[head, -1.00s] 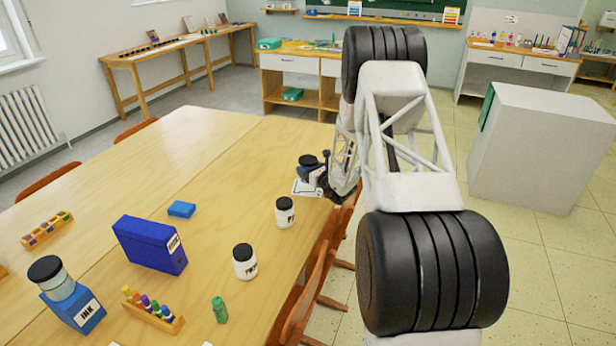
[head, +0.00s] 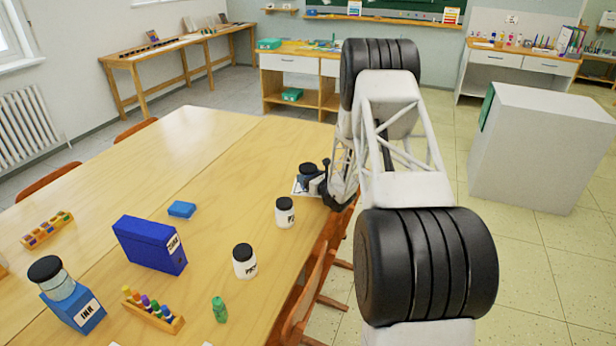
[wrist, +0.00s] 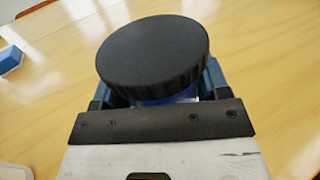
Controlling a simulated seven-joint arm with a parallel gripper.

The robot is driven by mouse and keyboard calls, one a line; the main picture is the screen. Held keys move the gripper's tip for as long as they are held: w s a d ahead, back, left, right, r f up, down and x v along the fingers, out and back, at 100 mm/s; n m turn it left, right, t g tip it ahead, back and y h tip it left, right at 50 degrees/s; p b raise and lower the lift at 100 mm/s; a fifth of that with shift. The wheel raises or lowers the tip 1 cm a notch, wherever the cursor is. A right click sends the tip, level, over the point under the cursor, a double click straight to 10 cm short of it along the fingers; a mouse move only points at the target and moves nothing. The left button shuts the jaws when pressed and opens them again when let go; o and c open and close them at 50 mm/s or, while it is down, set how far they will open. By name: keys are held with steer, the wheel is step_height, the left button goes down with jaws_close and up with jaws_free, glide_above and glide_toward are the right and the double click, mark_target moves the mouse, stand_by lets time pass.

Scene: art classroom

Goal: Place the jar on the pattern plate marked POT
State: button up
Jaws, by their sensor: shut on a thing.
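A jar with a black lid and a blue body (head: 308,170) is at the right edge of the table, with my gripper (head: 322,184) shut on it. In the wrist view the black lid (wrist: 152,55) fills the upper middle, with a strip of blue under it between the fingers. A white plate (head: 297,190) with a dark outline lies on the table under or just behind the jar. Its marking is hidden, and I cannot tell whether the jar touches it. The jar looks roughly upright.
Two white jars with black lids, one nearer the gripper (head: 285,212) and one closer to the camera (head: 245,262), stand along the right edge. A blue box (head: 140,243), blue block (head: 181,209), INK holder (head: 85,318) and bottle rack (head: 152,312) are further left.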

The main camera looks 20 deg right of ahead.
steer(key=o, duration=1.1)
steer(key=shift+c, duration=0.2)
steer(key=shift+r, duration=0.1)
steer(key=shift+s+d, duration=0.25)
steer(key=shift+s, duration=0.4)
steer(key=v, duration=1)
steer(key=shift+s, duration=0.35)
steer(key=shift+r, duration=0.1)
